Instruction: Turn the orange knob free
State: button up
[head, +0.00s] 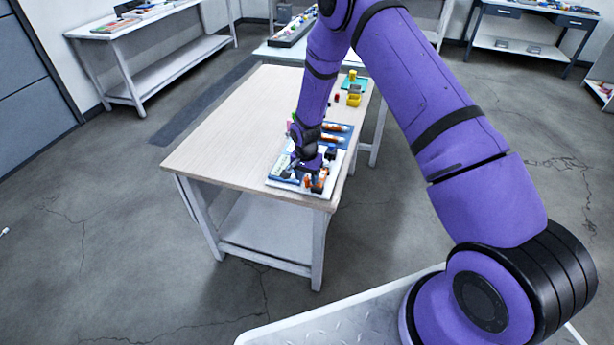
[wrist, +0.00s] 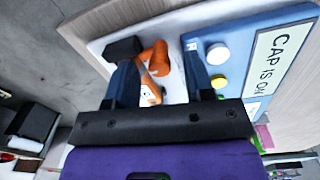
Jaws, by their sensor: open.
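My gripper is open, and I see no finger closed on the knob. I cannot tell whether a finger touches it.
A blue panel (wrist: 232,36) beside the knob carries a "CAP IS ON" label (wrist: 280,50), a white disc and a yellow disc. Orange-tipped items and a yellow container (head: 353,99) stand farther back on the wooden table (head: 225,135). The table's left side is clear.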

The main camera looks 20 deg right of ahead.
grip_shut()
jog(key=shift+n, duration=0.4)
jog(key=n, duration=0.3)
jog(key=shift+n, duration=0.4)
jog(key=n, duration=1.3)
jog(key=shift+n, duration=0.3)
